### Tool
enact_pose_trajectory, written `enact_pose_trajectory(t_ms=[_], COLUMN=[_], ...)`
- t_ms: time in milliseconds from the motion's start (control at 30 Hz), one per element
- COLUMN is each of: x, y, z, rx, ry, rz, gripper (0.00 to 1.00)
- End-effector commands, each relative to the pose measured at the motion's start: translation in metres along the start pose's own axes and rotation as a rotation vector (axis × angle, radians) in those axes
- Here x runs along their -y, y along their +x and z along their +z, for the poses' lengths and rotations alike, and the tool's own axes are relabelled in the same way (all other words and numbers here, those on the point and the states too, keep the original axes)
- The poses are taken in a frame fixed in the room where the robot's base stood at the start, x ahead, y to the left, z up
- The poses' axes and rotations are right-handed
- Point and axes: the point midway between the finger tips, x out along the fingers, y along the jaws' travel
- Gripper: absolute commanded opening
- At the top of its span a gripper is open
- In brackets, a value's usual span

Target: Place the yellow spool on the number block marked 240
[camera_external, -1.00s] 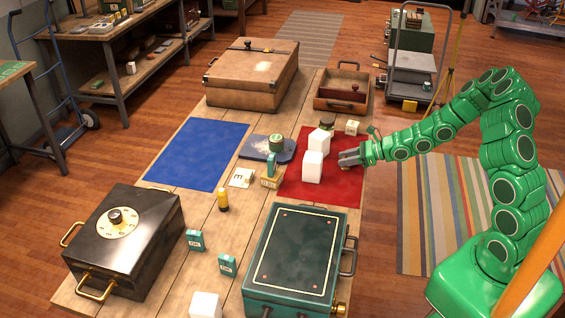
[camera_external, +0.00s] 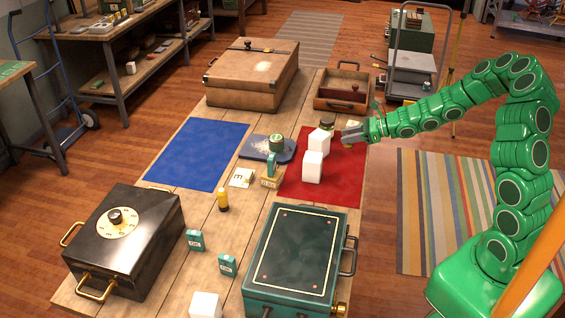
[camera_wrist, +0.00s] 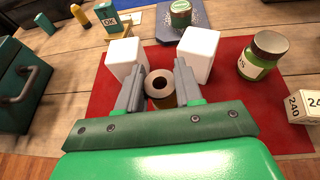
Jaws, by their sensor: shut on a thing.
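My gripper (camera_wrist: 160,88) is shut on the spool (camera_wrist: 160,84), which shows a pale ring top with a dark hole and a yellow-brown body between the fingers. The number block marked 240 (camera_wrist: 301,106) is a cream cube at the right edge of the wrist view, on the red mat, to the right of my gripper and apart from it. The held spool cannot be made out there.
Two white blocks (camera_external: 313,167) (camera_external: 319,141) stand just beyond my fingers on the red mat (camera_external: 340,185). A lidded jar (camera_wrist: 262,56) stands between them and the 240 block. A green case (camera_external: 295,255) and a yellow cylinder (camera_external: 223,200) are farther off.

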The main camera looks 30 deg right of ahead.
Motion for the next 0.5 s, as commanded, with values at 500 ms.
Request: enact_pose_trajectory(t_ms=[500], x=[0.104], y=[-0.094], z=[0.032], rx=[0.015], ry=[0.017], rz=[-0.067], gripper=[0.07])
